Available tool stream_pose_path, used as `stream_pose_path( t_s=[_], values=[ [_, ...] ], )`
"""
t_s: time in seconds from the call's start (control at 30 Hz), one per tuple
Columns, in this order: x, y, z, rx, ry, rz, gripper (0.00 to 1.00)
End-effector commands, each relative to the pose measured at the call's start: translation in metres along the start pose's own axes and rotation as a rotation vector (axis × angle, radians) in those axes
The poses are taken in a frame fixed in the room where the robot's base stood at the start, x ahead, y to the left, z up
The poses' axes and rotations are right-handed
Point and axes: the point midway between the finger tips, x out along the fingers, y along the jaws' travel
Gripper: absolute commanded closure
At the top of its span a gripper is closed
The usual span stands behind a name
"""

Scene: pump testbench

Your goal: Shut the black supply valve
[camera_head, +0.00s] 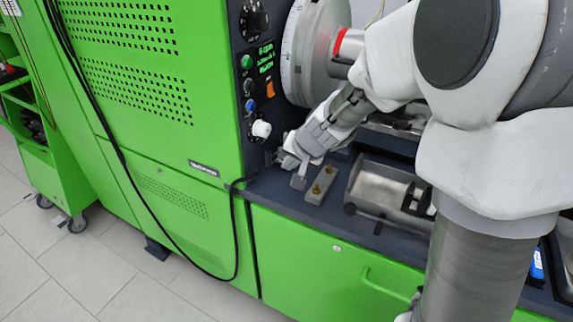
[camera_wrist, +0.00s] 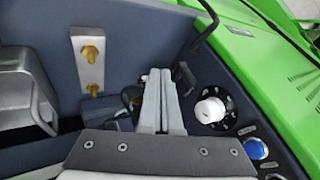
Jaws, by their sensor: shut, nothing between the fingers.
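A small black part (camera_wrist: 184,78), which looks like the handle of the black supply valve, stands just right of my fingertips in the wrist view. My gripper (camera_wrist: 160,75) is shut and empty, its two grey fingers side by side. I cannot tell whether they touch the black part. More black parts with a bit of brass sit left of the fingers, partly hidden by them. In the head view my gripper (camera_head: 288,162) is low at the corner between the control panel and the dark bench top. The valve is mostly hidden there.
A white knob (camera_wrist: 210,110) and a blue button (camera_wrist: 256,148) are on the panel right of my gripper. A metal plate (camera_wrist: 89,68) with two brass fittings and a metal trough (camera_head: 380,188) are nearby. A black cable (camera_head: 236,230) hangs down the green cabinet.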

Motion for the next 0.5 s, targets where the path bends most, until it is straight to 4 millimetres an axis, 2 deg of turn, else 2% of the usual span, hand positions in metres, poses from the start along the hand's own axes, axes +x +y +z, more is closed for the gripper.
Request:
stream_pose_path(
  t_s=[0.03,0.2,0.3,0.5],
  values=[
    [-0.02,-0.005,-0.002,-0.004,0.005,-0.003,1.0],
    [-0.056,-0.009,0.002,-0.004,0.004,-0.003,1.0],
    [-0.073,-0.011,0.004,-0.002,0.003,-0.002,1.0],
    [-0.093,-0.012,0.007,-0.002,0.002,-0.002,1.0]
  ],
)
